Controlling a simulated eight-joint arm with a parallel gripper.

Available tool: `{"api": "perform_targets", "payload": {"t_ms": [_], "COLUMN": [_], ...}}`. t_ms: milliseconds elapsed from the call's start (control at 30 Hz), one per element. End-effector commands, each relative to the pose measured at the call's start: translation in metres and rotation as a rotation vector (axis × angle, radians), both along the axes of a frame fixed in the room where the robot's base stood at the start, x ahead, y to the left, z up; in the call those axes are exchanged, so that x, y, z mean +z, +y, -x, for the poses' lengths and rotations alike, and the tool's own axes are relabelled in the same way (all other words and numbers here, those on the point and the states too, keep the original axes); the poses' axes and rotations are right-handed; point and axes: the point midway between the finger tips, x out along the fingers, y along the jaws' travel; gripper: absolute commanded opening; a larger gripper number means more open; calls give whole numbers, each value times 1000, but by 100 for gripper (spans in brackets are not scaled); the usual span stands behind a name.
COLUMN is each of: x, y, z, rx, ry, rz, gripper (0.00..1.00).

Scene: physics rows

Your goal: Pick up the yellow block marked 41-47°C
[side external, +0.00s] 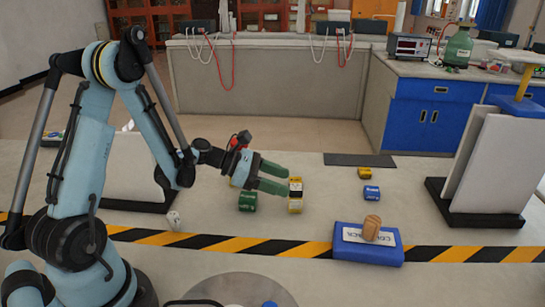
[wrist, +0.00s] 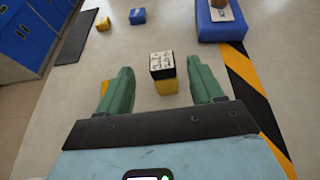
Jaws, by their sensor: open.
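A yellow block (side external: 295,204) with black and white faces stands on the table just beyond my fingertips. In the wrist view the yellow block (wrist: 165,87) shows a white printed top, a black band and a yellow side, centred between and slightly ahead of my fingers. Its marking is too small to read. My gripper (side external: 285,179) is open, its green fingers apart and pointing at the block; it also shows in the wrist view (wrist: 160,68). Another yellow block (side external: 364,173) lies farther right, also in the wrist view (wrist: 103,23). Nothing is held.
A green block (side external: 248,202) sits below my gripper. A blue block (side external: 371,192) and a blue pad (side external: 350,254) bearing a wooden piece (side external: 371,228) stand to the right. A dark mat (side external: 358,160) lies behind. A striped tape line (side external: 270,247) crosses the table.

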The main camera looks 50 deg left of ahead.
Motion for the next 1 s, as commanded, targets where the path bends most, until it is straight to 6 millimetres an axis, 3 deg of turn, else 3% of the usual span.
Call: {"api": "perform_targets", "payload": {"t_ms": [600,933,1000], "x": [-32,-35,-35], "y": [-40,-44,-43], "z": [-40,-45,-45], "rx": [-3,1,1], "ry": [1,1,1], "rz": [-2,-2,-2], "gripper": [66,66,57]}}
